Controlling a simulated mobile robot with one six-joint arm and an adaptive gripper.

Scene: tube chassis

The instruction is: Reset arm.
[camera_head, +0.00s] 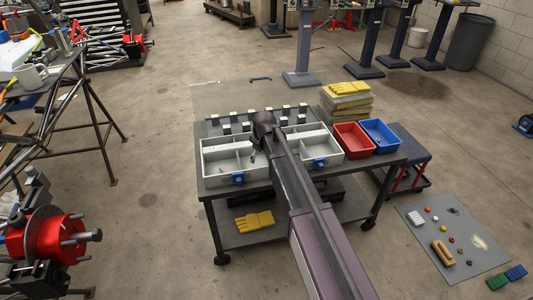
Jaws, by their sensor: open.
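My arm reaches from the bottom of the view up over the middle of a dark wheeled cart (190,185). Its rounded dark end sits above the grey compartment tray. My gripper (253,152) shows only as a small part at the left of that end, over the tray; its jaws look open and I see nothing held in them. The arm hides the middle of the tray and part of the cart top.
Grey trays (236,144) with blue latches fill the cart's front. Red (352,155) and blue (392,150) bins stand right, yellow gloves (348,89) on a stack behind. A tube frame (96,105) stands left. A grey mat (490,262) with small parts lies right.

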